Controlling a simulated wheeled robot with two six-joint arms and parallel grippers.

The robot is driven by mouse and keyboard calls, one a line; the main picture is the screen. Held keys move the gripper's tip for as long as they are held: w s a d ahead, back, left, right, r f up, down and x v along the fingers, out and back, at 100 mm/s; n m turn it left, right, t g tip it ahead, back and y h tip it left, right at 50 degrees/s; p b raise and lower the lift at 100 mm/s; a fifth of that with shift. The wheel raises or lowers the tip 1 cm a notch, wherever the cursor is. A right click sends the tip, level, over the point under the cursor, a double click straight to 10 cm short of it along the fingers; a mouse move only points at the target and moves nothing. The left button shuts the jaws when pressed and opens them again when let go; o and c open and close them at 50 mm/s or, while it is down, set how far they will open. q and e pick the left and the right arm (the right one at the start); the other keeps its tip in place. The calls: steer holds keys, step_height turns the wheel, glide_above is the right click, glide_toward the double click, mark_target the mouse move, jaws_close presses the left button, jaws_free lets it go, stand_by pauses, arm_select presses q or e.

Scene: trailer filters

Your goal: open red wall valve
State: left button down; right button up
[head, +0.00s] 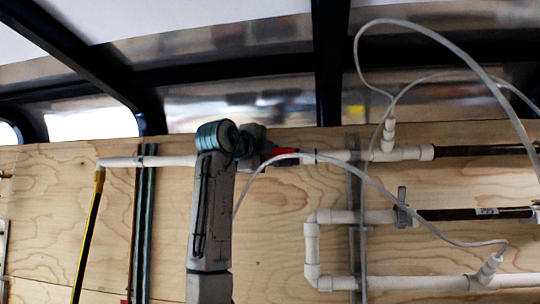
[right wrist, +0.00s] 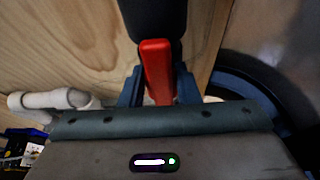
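The red valve handle (head: 284,154) sits on the upper white pipe on the plywood wall, partly hidden by my right arm in the head view. In the right wrist view the red handle (right wrist: 157,70) reaches down between the two blue-grey fingers. My right gripper (right wrist: 159,88) has one finger close along each side of the handle and looks shut on it. In the head view the right gripper (head: 268,152) is at the handle, mostly hidden behind its own wrist. My left gripper is not in view.
A thin white hose (head: 375,183) loops in front of the wall right of my arm. Lower white pipes (head: 311,243) and a grey upright strut (head: 354,185) stand to the right. A yellow-black pipe (head: 88,235) slants down at left. Bare plywood (head: 170,230) lies left of my arm.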

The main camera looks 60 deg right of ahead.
steer(key=shift+o, duration=0.9)
steer(key=shift+a, duration=0.25)
steer(key=a+b, duration=0.3)
steer(key=a, duration=0.7)
steer(key=shift+a+b, duration=0.15)
steer(key=shift+b, duration=0.15)
